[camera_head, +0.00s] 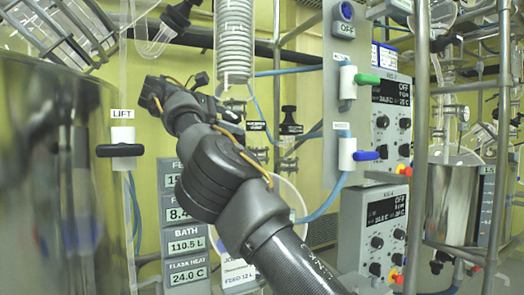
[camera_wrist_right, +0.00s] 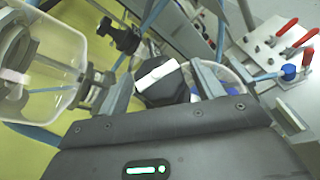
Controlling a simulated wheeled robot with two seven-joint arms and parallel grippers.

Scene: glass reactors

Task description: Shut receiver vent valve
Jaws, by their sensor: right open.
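In the right wrist view, a dark faceted knob with a white bar across its face (camera_wrist_right: 158,82) sits between the two fingers of my right gripper (camera_wrist_right: 164,78). The fingers are spread and stand either side of it; I cannot tell whether they touch it. I see no readable label on it there, so I cannot confirm it is the receiver vent valve. In the head view my right arm reaches up and left across the middle, and its hand end is hard to make out. Dark-handled valves (camera_head: 289,118) with small unreadable labels show behind it. My left gripper is out of view.
A steel vessel (camera_head: 40,180) fills the left, beside the LIFT switch (camera_head: 122,150). Control boxes (camera_head: 375,225) and valves with green (camera_head: 367,79) and blue (camera_head: 366,155) handles stand right of my arm. A clear vessel (camera_wrist_right: 45,65) is close left in the wrist view; red-handled clamps (camera_wrist_right: 290,30) lie right.

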